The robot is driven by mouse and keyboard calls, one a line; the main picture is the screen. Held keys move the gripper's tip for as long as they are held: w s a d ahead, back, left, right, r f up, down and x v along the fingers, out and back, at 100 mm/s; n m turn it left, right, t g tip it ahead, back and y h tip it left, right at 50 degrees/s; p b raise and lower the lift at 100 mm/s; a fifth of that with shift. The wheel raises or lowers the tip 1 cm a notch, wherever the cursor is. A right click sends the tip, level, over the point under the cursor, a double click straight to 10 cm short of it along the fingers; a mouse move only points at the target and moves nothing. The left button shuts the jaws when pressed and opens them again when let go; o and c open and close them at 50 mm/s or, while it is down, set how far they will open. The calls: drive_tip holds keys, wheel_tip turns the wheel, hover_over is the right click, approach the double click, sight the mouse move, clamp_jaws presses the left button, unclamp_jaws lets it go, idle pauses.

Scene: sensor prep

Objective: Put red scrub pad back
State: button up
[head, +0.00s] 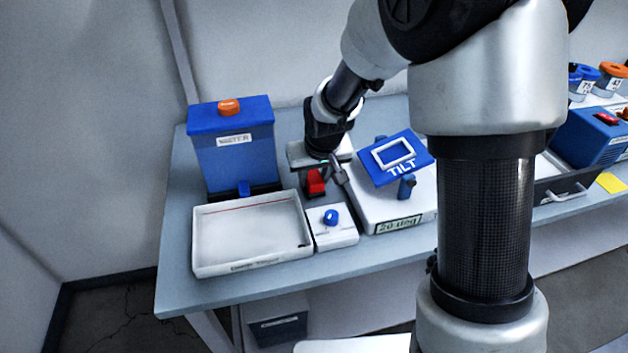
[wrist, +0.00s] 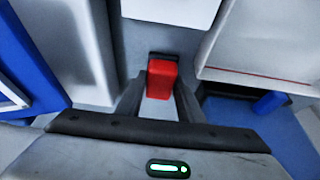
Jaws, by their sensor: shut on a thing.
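The red scrub pad (head: 315,184) is a small red block between the white switch box and the blue water tank, low over the bench. My gripper (head: 316,172) points down and is shut on it. In the wrist view the red scrub pad (wrist: 162,76) sits between the two fingertips of my gripper (wrist: 161,88). A dark edge shows just beyond the pad; I cannot tell whether it is a holder or whether the pad rests in it.
The blue water tank (head: 234,160) and white tray (head: 250,264) stand left. The white box with a blue knob (head: 332,236) is in front. The tilt stand (head: 390,209) with its blue plate is close on the right. The bench's left front corner is clear.

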drive_tip(key=shift+f, duration=0.35)
drive_tip(key=o, duration=1.1)
drive_tip(key=shift+r, duration=0.35)
drive_tip(key=s+d+r+m+p, duration=0.1)
drive_tip(key=s+d+r, duration=0.2)
drive_tip(key=s+r, duration=0.5)
drive_tip(key=s+d+r+p, duration=0.1)
drive_tip(key=s+d+r, duration=0.35)
drive_tip(key=r, duration=0.65)
drive_tip(key=s+d+r, duration=0.1)
drive_tip(key=s, duration=0.5)
drive_tip(key=s+d+r+m+t, duration=0.1)
drive_tip(key=s+d, duration=0.1)
drive_tip(key=s, duration=0.5)
drive_tip(key=shift+s+d+r+h, duration=0.15)
drive_tip(key=shift+r+h, duration=0.15)
drive_tip(key=shift+h, duration=0.1)
